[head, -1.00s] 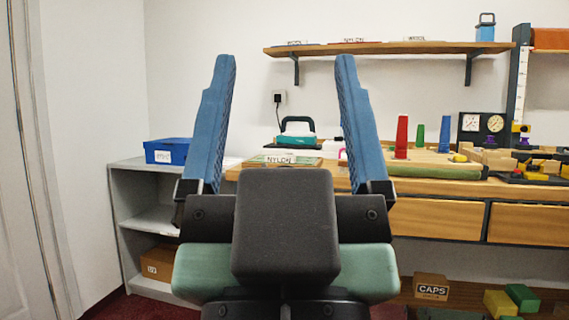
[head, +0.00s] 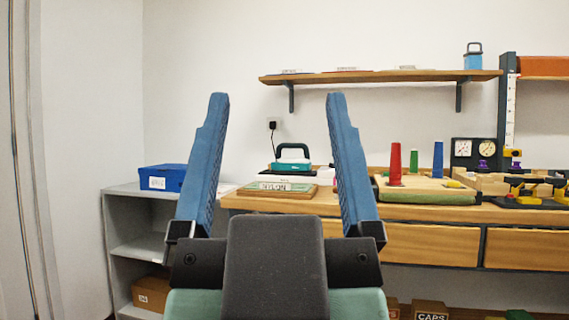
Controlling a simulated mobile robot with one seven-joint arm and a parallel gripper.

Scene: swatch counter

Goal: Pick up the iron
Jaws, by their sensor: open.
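A black cord runs up behind the iron to a wall socket.
A wooden board with a NYLON label (head: 272,189) lies in front of the iron. A red cone (head: 395,163) and other coloured cones stand to the right on a padded board. A grey shelf unit (head: 120,219) with a blue box (head: 165,177) stands left. A wall shelf (head: 380,76) hangs above.

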